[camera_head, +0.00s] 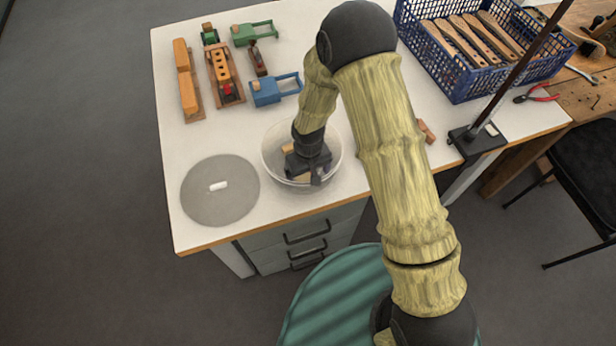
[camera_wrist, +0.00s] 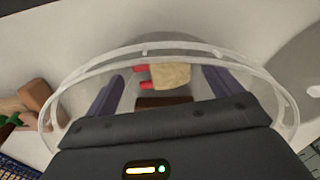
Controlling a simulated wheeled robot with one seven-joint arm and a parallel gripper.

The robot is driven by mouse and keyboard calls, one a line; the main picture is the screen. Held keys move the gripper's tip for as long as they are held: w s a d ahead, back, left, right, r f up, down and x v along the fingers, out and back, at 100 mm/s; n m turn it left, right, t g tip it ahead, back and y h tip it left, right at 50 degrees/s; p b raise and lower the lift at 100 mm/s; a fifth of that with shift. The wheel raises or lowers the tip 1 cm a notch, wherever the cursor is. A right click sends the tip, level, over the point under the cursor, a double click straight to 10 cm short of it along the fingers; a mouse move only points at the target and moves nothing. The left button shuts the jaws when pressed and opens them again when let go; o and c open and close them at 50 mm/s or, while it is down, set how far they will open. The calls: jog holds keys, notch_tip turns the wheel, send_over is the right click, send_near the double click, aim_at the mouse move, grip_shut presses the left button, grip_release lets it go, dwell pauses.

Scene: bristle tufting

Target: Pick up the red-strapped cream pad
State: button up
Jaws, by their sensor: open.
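The cream pad (camera_wrist: 172,77) with red straps (camera_wrist: 143,69) lies inside a clear round bowl (camera_head: 334,140), seen in the wrist view between my two fingers. My gripper (camera_wrist: 163,78) is open, with one dark finger on each side of the pad and a gap on both sides. It points down into the bowl, and it also shows in the head view (camera_head: 306,172). A dark brown block (camera_wrist: 163,102) lies beside the pad, nearer my palm. In the head view my gripper hides most of the bowl's contents, so I cannot pick out the pad surely there.
The bowl's rim (camera_wrist: 150,52) surrounds my gripper. A round grey lid (camera_head: 222,207) with a white handle lies left of the bowl on the white table (camera_head: 300,210). Wooden and coloured tools (camera_head: 225,75) lie behind. A blue crate (camera_head: 465,80) of brushes and a stand base (camera_head: 478,143) are right.

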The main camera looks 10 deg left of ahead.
aim_at(308, 177)
jog(key=c, duration=1.2)
jog(key=shift+o, duration=0.2)
jog(key=shift+r, duration=0.1)
notch_tip(308, 177, up, 10)
jog(key=b, duration=0.1)
